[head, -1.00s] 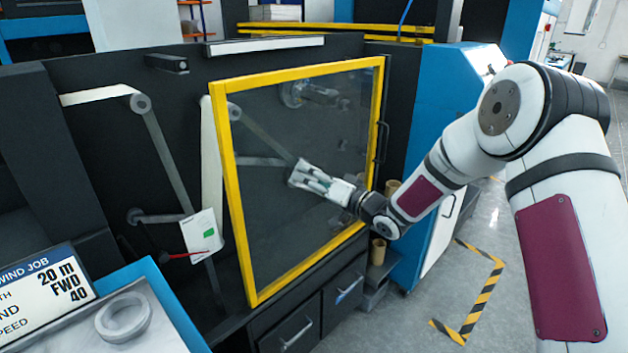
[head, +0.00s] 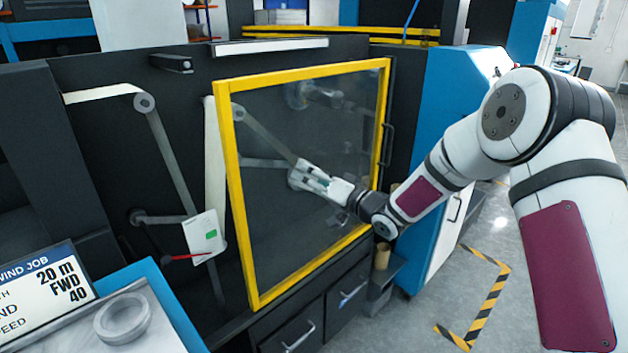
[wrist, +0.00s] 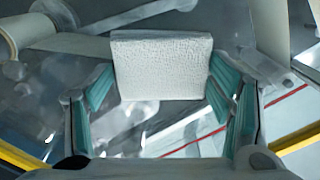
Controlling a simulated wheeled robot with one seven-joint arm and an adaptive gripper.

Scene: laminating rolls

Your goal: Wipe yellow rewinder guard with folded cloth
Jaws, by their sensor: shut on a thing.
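The rewinder guard (head: 228,170) is a clear panel in a yellow frame, closed over the dark machine front in the head view. Parts of its yellow frame also show at the lower corners of the wrist view (wrist: 22,160). My gripper (head: 306,178) is in front of the middle of the clear panel. In the wrist view its teal-padded fingers (wrist: 162,88) are shut on the white folded cloth (wrist: 162,62), which has a textured face. The cloth is small and hard to make out in the head view. I cannot tell whether it touches the panel.
A dark handle (head: 386,143) is on the guard's right side. Web rollers (head: 144,103) and a white card (head: 203,234) are left of it. A job screen (head: 40,290) and a grey ring (head: 122,318) are at lower left. Striped tape (head: 485,310) marks the floor at right.

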